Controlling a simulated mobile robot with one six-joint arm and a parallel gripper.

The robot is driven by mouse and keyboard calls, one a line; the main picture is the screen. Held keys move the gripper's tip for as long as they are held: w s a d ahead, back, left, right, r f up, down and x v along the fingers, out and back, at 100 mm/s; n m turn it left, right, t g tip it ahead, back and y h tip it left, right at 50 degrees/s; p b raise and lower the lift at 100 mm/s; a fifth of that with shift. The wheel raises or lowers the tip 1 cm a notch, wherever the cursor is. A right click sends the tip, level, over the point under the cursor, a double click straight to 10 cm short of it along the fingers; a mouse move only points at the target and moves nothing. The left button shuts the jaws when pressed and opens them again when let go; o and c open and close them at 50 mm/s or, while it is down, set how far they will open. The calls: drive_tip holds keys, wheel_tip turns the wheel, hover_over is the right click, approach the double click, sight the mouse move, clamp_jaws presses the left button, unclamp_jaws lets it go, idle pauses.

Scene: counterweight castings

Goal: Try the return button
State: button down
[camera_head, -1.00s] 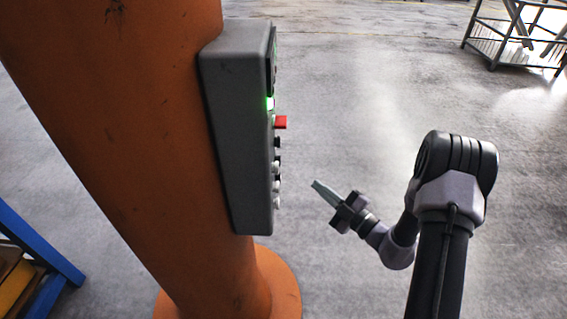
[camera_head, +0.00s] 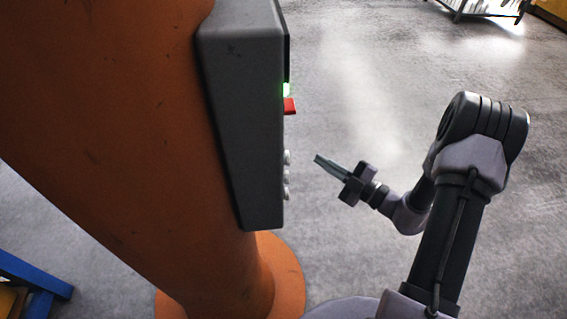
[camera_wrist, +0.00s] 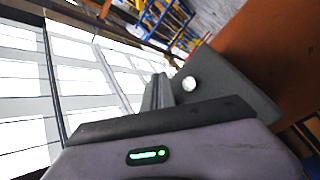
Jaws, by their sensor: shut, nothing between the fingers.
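A dark grey control box (camera_head: 243,120) is fixed to an orange column (camera_head: 110,130). Its button face is turned to the right and seen almost edge-on in the head view. A green light (camera_head: 286,90), a red button (camera_head: 290,106) and several pale buttons (camera_head: 287,174) stick out from that face. In the wrist view, the gripper (camera_wrist: 158,90) points towards the box (camera_wrist: 225,90), where one round white button (camera_wrist: 189,83) shows. I cannot read any labels.
The column's round orange foot (camera_head: 285,275) stands on the grey floor. A blue frame (camera_head: 35,275) is at the lower left. A metal rack (camera_head: 480,8) stands far back at the upper right. The floor right of the box is clear.

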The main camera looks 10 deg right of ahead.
drive_tip(key=a, duration=0.6)
drive_tip(key=shift+a, duration=0.25)
idle(1.7)
drive_tip(key=shift+a, duration=0.45)
